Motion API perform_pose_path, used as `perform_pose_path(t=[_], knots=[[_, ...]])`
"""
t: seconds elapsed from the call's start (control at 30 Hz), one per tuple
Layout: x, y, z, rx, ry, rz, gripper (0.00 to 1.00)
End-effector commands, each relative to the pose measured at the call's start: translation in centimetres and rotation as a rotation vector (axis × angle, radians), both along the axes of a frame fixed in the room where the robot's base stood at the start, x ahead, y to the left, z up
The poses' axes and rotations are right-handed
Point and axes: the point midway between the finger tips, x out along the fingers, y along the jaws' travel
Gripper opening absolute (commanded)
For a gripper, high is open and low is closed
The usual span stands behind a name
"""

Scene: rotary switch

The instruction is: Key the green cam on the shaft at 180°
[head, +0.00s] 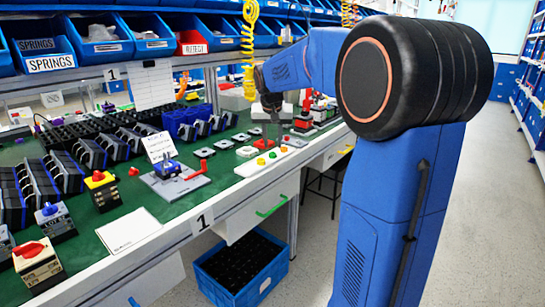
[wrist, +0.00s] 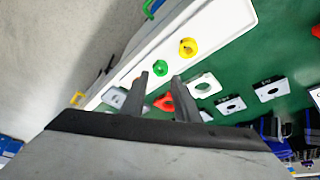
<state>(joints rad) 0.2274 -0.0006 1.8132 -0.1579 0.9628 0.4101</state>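The green cam (wrist: 160,68) is a small ring on a white strip in the wrist view. It appears just beyond and between my fingertips. My gripper (wrist: 159,77) is open with nothing between its fingers; in the head view it points down over the far part of the bench (head: 273,115). A yellow cam (wrist: 188,47) lies beside the green one, and a red piece (wrist: 163,102) shows nearer the fingers.
A white card stands behind the fixture (head: 159,147). White plates with holes (wrist: 204,86) lie on the green mat. Switches (head: 102,190) and dark racks (head: 90,152) fill the left. Blue bins (head: 102,45) hang above. A white sheet (head: 128,230) lies at the front edge.

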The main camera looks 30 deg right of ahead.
Motion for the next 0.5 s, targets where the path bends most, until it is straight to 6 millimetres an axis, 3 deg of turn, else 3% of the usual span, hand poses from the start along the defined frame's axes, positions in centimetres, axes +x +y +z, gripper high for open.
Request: perform_pose_path(t=[0.3, 0.5], knots=[[1.1, -0.5, -3.7, 0.001, 0.003, 0.000, 0.28], [1.5, -0.8, -4.6, 0.001, 0.000, 0.000, 0.28]])
